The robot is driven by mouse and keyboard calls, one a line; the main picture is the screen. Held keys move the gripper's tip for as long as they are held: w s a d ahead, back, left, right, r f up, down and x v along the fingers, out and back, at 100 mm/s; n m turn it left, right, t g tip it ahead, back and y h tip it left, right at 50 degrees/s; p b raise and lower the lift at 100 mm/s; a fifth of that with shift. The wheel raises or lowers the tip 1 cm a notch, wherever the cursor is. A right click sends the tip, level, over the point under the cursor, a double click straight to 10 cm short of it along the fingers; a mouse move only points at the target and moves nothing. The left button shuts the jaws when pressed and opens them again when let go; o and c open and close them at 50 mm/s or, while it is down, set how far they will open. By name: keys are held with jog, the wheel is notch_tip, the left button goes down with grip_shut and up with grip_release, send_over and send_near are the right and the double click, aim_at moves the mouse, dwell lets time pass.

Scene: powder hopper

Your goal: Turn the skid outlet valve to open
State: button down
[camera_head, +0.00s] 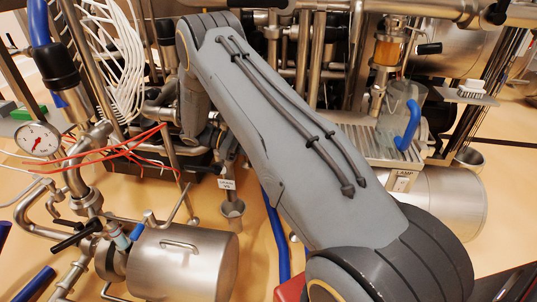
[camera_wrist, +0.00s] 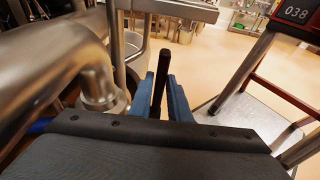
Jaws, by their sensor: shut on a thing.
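In the wrist view, my gripper (camera_wrist: 168,92) has two blue fingers pointing away from the camera. They are shut on a slim black lever (camera_wrist: 159,82), which stands up between them. The lever looks like a valve handle, but its valve body is hidden behind the fingers. The frames do not show clearly how the handle lies relative to its pipe. In the head view, my grey arm covers the middle of the picture and my gripper is hidden.
Thick steel pipe (camera_wrist: 50,75) runs close on the left in the wrist view. A metal-topped stand (camera_wrist: 250,115) and a red-black box marked 038 (camera_wrist: 297,14) are at right. The head view shows a pressure gauge (camera_head: 38,139), a steel tank (camera_head: 183,262) and red wires (camera_head: 115,150) at left.

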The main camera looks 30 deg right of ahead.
jog(key=shift+w+a, duration=0.15)
jog(key=shift+a, duration=0.05)
jog(key=c, duration=1.7)
grip_release()
jog(key=shift+a, duration=0.1)
jog(key=shift+o, duration=0.2)
jog(key=v, duration=0.7)
jog(key=shift+w+b, duration=0.2)
jog(key=shift+b, duration=0.1)
jog(key=shift+r, duration=0.1)
